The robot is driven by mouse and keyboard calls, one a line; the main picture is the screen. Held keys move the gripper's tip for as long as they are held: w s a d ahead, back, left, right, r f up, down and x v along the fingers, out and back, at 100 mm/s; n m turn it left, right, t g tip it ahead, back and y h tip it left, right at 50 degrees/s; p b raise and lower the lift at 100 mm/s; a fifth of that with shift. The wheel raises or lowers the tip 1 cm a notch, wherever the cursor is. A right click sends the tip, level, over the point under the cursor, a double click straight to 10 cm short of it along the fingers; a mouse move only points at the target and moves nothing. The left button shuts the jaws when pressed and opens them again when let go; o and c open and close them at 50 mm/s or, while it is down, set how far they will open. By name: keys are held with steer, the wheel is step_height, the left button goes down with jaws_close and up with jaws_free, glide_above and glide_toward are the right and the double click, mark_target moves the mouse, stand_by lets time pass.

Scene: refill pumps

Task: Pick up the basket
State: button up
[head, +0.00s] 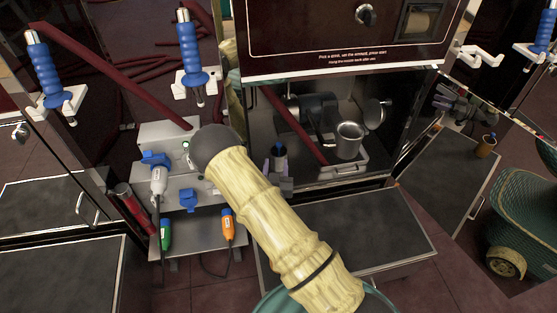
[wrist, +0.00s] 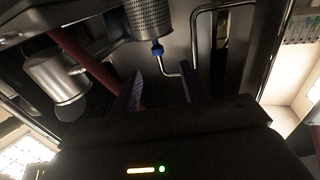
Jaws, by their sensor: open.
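Whether the rod lies between the fingers I cannot tell. My arm hides part of the bay's front in the head view.
A round metal canister (wrist: 57,78) is on the left in the wrist view. A dark red bar (head: 292,125) slants through the bay beside the basket. Blue-handled nozzles (head: 190,50) hang at the upper left. A dark counter (head: 355,230) in front of the bay is clear.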

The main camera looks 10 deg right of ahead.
mark_target(279, 143)
steer(key=b+x, duration=0.3)
steer(key=x, duration=0.3)
steer(key=shift+w+d+f, duration=0.1)
steer(key=shift+w+f, duration=0.05)
steer(key=shift+w, duration=0.25)
steer(key=shift+d, duration=0.1)
steer(key=shift+w+d+b, duration=0.1)
steer(key=shift+w+b, duration=0.2)
steer(key=b+x, duration=0.2)
steer(key=x, duration=0.2)
steer(key=shift+d+f+b, duration=0.1)
steer(key=shift+f+b, duration=0.05)
steer(key=shift+b, duration=0.15)
steer(key=shift+w, duration=0.25)
